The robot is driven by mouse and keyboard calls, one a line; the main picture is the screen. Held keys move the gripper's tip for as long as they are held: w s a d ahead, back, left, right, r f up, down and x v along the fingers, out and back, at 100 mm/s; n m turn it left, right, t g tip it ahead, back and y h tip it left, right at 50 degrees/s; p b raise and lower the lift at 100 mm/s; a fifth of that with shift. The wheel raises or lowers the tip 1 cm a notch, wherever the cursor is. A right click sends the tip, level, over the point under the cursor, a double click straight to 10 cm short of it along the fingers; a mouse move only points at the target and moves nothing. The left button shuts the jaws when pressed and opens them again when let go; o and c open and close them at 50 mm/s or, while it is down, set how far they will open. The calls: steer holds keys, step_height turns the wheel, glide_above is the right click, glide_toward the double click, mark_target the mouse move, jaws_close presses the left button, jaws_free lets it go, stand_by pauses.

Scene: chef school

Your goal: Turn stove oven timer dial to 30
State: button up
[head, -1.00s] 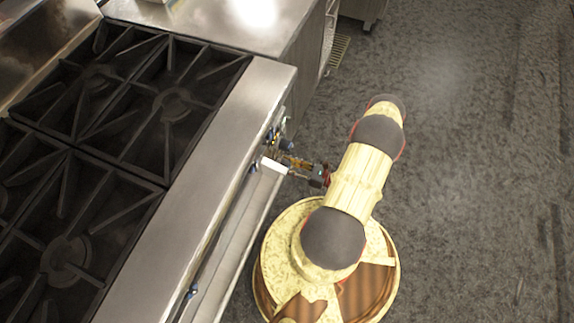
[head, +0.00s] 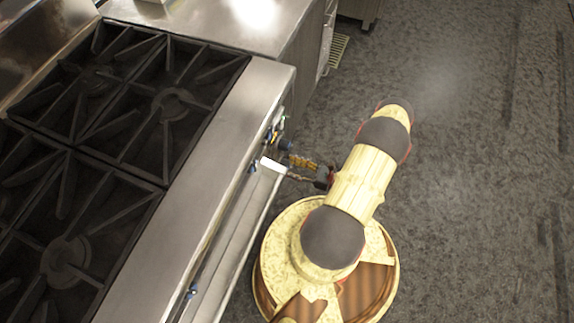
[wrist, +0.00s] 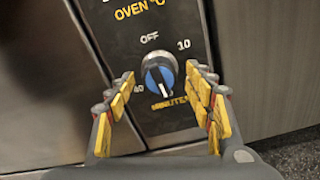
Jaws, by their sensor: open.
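The white line runs downward, slightly right of straight down, toward the "MINUTES" lettering. My gripper (wrist: 164,85) is open in the wrist view, with one yellow-padded finger left of the dial and the other right of it. Gaps show between both fingers and the dial. In the head view my gripper (head: 290,160) is at the stove's front, and the dial face is hidden.
The stove (head: 215,130) has black burner grates on top and a steel front edge. Other blue knobs (head: 192,291) line its front. A steel counter (head: 215,25) adjoins it at the back. The grey floor (head: 470,180) to the right is clear.

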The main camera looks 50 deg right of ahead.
steer(key=v, duration=0.9)
steer(key=shift+s, duration=0.3)
steer(key=shift+w+d, duration=0.1)
steer(key=shift+d, duration=0.05)
